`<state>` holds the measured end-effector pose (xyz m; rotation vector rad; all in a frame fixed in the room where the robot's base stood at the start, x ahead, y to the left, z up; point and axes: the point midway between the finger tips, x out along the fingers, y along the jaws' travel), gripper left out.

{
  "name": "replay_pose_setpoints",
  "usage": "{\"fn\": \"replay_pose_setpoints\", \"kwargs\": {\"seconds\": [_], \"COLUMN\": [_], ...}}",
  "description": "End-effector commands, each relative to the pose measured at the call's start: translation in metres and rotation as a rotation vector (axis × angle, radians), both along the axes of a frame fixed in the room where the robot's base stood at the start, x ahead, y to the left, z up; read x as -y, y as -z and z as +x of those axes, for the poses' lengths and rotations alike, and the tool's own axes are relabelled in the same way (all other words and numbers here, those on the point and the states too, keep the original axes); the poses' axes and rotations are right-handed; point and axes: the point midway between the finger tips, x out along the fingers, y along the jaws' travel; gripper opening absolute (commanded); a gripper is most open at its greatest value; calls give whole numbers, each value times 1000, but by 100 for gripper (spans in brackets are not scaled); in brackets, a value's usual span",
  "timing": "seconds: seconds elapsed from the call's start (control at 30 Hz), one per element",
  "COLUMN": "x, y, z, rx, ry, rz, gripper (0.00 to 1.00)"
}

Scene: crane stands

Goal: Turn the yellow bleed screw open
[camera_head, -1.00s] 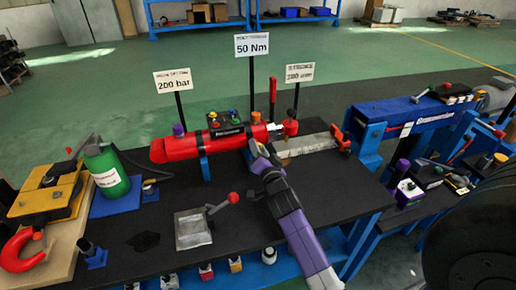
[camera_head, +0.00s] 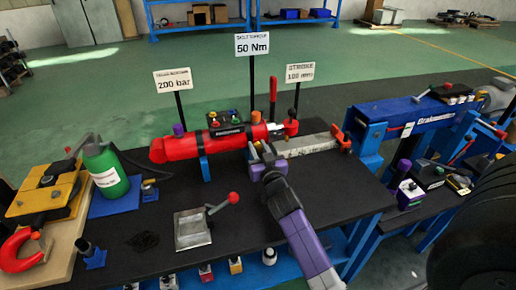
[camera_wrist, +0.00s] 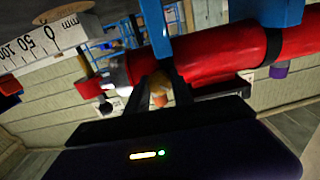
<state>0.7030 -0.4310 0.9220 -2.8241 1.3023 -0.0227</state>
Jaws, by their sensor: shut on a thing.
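In the head view my gripper hides the screw. The screw's turn angle cannot be read.
A grey scale bar (camera_head: 308,145) extends right of the cylinder, and its numbers show in the wrist view (camera_wrist: 40,42). A valve block with coloured knobs (camera_head: 226,128) sits on top. A red-knobbed lever (camera_head: 232,198) stands in front. A green bottle (camera_head: 106,170) is left.

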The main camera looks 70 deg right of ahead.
Motion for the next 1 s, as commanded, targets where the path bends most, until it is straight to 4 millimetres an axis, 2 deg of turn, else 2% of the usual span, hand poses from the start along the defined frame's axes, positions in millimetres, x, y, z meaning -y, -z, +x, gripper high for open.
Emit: {"fn": "replay_pose_setpoints", "kwargs": {"seconds": [1.0], "x": [-2], "y": [1], "z": [1], "rx": [-696], "ry": [-2], "rz": [-593], "gripper": [0]}}
